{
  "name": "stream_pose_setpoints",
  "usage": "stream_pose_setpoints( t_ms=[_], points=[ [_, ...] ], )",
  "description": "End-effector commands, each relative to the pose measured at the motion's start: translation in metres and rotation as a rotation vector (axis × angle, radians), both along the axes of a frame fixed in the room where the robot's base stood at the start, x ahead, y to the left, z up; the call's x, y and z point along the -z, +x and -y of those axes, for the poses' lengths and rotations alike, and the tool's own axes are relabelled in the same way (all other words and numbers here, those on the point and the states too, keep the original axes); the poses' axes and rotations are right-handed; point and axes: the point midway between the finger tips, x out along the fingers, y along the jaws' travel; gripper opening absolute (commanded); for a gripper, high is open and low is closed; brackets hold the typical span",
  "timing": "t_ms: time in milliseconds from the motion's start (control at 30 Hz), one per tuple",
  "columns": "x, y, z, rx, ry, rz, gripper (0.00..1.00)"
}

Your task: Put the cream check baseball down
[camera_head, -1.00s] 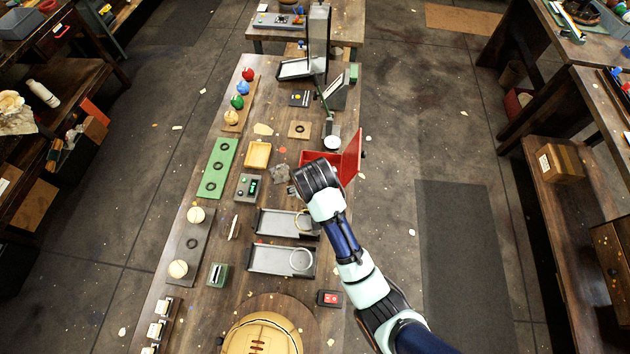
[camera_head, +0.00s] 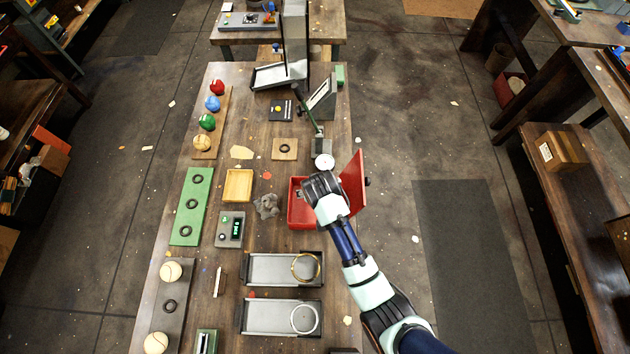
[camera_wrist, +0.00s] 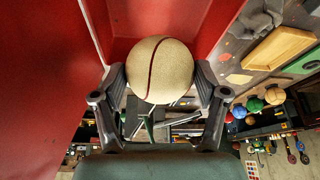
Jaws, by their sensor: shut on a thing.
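My gripper (camera_head: 320,188) is over the open red box (camera_head: 297,213) at the right side of the workbench. In the wrist view my gripper (camera_wrist: 160,88) is shut on a cream baseball (camera_wrist: 157,68), one finger on each side. The ball has one dark red seam line; no check pattern can be made out. Red walls of the box stand behind it, and a large red panel fills the left. I cannot tell whether the ball touches the box. In the head view the ball is hidden under my gripper.
A white disc (camera_head: 324,162) stands just behind the box. A grey crumpled lump (camera_head: 266,206) and a yellow tray (camera_head: 238,186) lie to its left. Two metal trays (camera_head: 268,269) are nearer. Cream balls sit on the dark rack (camera_head: 160,309); coloured balls line a wooden rack (camera_head: 206,154).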

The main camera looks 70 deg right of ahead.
Motion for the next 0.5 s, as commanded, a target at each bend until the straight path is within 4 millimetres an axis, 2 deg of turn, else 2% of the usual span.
stream_pose_setpoints(
  t_ms=[33, 100, 200, 367, 500],
  points=[
    [0.017, 0.0, 0.0, -0.001, 0.002, -0.003, 0.24],
    [0.031, 0.0, 0.0, 0.0, 0.0, -0.001, 0.24],
    [0.043, 0.0, 0.001, 0.001, -0.002, 0.001, 0.24],
    [0.048, 0.0, 0.0, 0.001, -0.001, 0.001, 0.24],
    [0.073, 0.0, 0.0, 0.0, 0.0, 0.0, 0.24]
  ],
)
